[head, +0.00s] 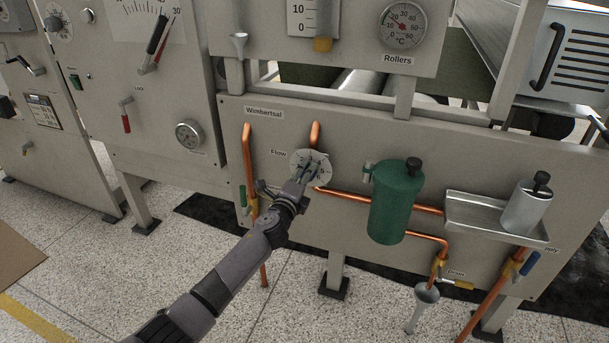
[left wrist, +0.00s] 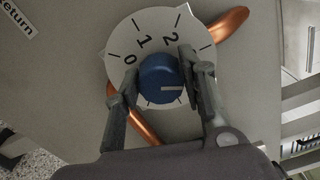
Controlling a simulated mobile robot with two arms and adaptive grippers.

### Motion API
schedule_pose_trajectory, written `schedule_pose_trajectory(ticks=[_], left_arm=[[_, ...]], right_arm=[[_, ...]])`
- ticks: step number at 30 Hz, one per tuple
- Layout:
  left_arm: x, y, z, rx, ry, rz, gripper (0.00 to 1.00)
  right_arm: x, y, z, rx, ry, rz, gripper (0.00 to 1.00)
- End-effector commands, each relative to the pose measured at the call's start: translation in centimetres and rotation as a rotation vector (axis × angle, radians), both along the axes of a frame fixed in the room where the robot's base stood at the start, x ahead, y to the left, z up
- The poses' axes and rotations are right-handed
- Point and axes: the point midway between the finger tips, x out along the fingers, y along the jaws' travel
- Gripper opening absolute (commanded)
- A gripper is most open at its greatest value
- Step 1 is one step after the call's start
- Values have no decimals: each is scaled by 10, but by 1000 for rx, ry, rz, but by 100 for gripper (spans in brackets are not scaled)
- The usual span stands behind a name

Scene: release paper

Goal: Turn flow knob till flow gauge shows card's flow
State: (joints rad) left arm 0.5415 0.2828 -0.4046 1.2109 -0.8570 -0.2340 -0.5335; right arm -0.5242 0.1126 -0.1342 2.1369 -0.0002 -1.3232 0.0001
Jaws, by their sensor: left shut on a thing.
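The flow knob is blue and round and shows in the left wrist view (left wrist: 160,80), in front of a white dial plate (left wrist: 122,38) marked 0, 1 and 2. A pale line on the knob points to the right in that view. My left gripper (left wrist: 158,82) has one finger on each side of the knob and is shut on it. In the head view the left gripper (head: 311,170) covers most of the knob at the dial plate (head: 300,157), beside the "Flow" label (head: 278,153). I cannot make out a flow gauge or a card. My right gripper is out of view.
Copper pipes (head: 247,150) run close to the dial. A green canister (head: 394,205) and a metal tray (head: 480,220) with a silver can (head: 524,210) are on the right. A temperature gauge (head: 403,25) and a level scale (head: 299,16) are above.

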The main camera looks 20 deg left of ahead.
Motion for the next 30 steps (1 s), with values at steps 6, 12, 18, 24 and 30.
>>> schedule_pose_trajectory(ticks=[6, 12, 18, 24, 30], left_arm=[[0, -1, 0, 204, -5, 0, 10], [0, -1, 0, 364, -10, -1, 10], [0, -1, 1, 482, -15, -2, 10], [0, -2, 0, 551, -16, -2, 10], [-1, -2, 0, 579, -17, -2, 10]], right_arm=[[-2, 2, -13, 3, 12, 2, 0], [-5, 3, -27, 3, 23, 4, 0], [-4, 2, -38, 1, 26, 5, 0], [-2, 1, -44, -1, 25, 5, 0], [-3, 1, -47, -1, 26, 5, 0]])
